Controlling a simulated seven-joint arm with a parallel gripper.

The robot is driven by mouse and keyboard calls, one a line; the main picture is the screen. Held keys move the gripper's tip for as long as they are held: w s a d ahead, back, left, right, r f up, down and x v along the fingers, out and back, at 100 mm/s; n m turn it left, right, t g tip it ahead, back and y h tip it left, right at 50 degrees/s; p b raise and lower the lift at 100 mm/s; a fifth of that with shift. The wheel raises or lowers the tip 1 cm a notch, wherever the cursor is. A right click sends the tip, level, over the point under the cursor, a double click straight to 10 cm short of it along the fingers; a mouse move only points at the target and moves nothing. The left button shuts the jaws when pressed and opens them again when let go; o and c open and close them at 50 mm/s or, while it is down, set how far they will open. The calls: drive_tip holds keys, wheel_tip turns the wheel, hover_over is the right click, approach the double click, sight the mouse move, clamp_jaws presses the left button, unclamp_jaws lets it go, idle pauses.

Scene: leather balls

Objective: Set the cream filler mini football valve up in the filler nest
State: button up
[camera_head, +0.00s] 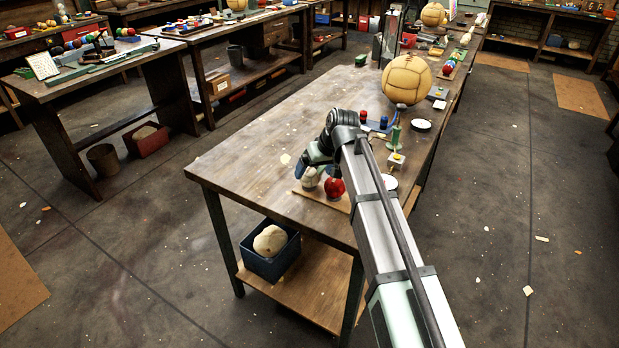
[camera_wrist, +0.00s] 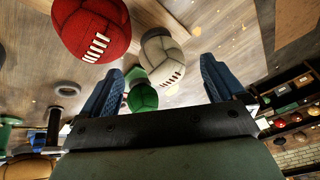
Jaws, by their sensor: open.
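The cream mini football (camera_head: 310,177) rests on a small wooden board (camera_head: 338,205) near the front of the workbench, beside a red ball (camera_head: 335,188). In the wrist view the cream ball (camera_wrist: 160,52) shows pale lacing on its lower right; I cannot make out a valve. My gripper (camera_head: 318,164) is low over the board, partly hidden by my arm. In the wrist view my gripper (camera_wrist: 161,66) is open, with the cream ball ahead of the gap between its blue fingers. A green ball (camera_wrist: 142,97) also shows there. I cannot tell for sure which fixture is the filler nest.
The red ball (camera_wrist: 92,30) is close beside the cream one. The bench's left side is clear.

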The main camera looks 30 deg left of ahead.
sight(313, 171)
drive_tip(key=x, duration=0.4)
drive_tip(key=shift+a, duration=0.2)
drive_tip(key=shift+c, duration=0.2)
drive_tip(key=c, duration=1.2)
